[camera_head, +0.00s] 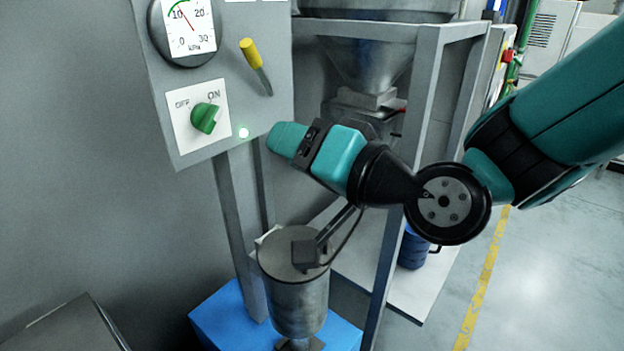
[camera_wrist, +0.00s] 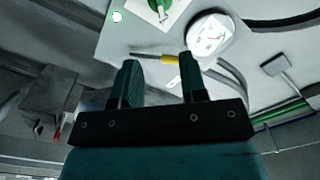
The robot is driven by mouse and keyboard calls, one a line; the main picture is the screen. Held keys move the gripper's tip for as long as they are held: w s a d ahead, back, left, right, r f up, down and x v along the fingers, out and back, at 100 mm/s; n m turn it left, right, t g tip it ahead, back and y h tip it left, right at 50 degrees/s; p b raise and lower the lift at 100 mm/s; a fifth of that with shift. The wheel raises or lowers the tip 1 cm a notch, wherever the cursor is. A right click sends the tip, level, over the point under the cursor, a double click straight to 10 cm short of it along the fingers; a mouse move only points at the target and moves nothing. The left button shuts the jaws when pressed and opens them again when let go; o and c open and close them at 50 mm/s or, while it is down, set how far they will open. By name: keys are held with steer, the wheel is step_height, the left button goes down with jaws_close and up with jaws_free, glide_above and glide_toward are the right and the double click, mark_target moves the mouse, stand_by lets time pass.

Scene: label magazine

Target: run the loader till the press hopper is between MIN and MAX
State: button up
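A grey control panel (camera_head: 225,95) carries a green OFF/ON knob (camera_head: 207,118), which appears turned toward ON, and a lit green-white lamp (camera_head: 243,132). Above are a round kPa gauge (camera_head: 190,28), its red needle between 10 and 20, and a yellow-handled lever (camera_head: 250,52). My gripper (camera_head: 282,138) is right of the lamp and below the lever. In the wrist view its two fingers (camera_wrist: 159,68) are apart with nothing held; the yellow handle (camera_wrist: 170,59) shows beyond the fingertips. A metal cone hopper (camera_head: 365,62) stands behind in a frame; I see no MIN or MAX marks.
A lidded metal canister (camera_head: 300,300) stands below my gripper by a blue base (camera_head: 225,318). The grey frame post (camera_head: 425,95) is close behind my wrist. A blue container (camera_head: 413,249) is on the pale plate. Open floor (camera_head: 540,270) lies right.

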steer(key=shift+b+v, duration=1.25)
steer(key=shift+b, duration=0.7)
